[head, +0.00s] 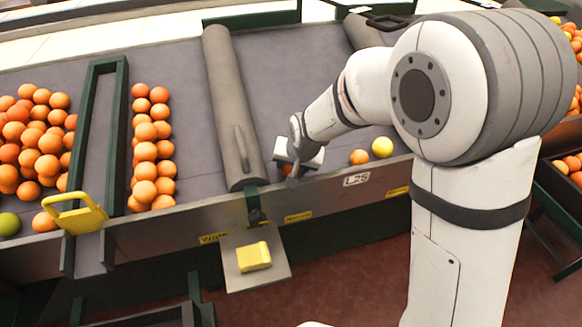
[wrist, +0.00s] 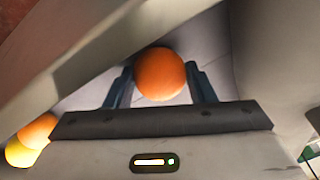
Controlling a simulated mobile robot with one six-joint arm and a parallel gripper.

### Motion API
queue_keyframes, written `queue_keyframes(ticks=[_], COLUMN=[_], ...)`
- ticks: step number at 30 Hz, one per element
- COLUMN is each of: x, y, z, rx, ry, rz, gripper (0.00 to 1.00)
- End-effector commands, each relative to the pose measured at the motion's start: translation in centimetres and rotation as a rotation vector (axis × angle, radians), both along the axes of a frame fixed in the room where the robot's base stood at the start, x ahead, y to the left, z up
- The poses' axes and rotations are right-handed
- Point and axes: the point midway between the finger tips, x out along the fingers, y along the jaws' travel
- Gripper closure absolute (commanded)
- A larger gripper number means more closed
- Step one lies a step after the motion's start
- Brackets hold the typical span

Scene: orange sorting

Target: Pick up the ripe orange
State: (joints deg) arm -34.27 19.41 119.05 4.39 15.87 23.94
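An orange (wrist: 161,74) sits between the two fingers of my gripper (wrist: 160,82) in the wrist view, with one finger on each side. The fingertips are very close to its sides; I cannot tell whether they touch it. In the head view my gripper (head: 288,171) is low over the belt near its front rail, and only a sliver of that orange shows beneath it. A second orange (head: 359,157) and a yellow fruit (head: 382,147) lie to the right; they also show at the lower left of the wrist view.
A thick grey roller (head: 232,105) crosses the belt just left of my gripper. The metal front rail (head: 330,187) runs close in front. Further left are a column of oranges (head: 145,150), a green divider frame (head: 85,130) and an orange pile (head: 35,135). A yellow block (head: 254,256) sits on a small shelf.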

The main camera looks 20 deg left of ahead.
Motion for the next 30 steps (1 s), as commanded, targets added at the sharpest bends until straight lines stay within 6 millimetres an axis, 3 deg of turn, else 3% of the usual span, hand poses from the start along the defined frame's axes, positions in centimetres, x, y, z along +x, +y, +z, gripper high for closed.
queue_keyframes(ticks=[9,17,30], x=[0.0,0.0,0.1], y=[0.0,-0.1,-0.1], z=[0.0,0.5,8.3], rx=[0.0,0.0,0.002], ry=[0.0,-0.001,-0.002], rz=[-0.001,-0.001,-0.002], gripper=[0.75,0.76,0.76])
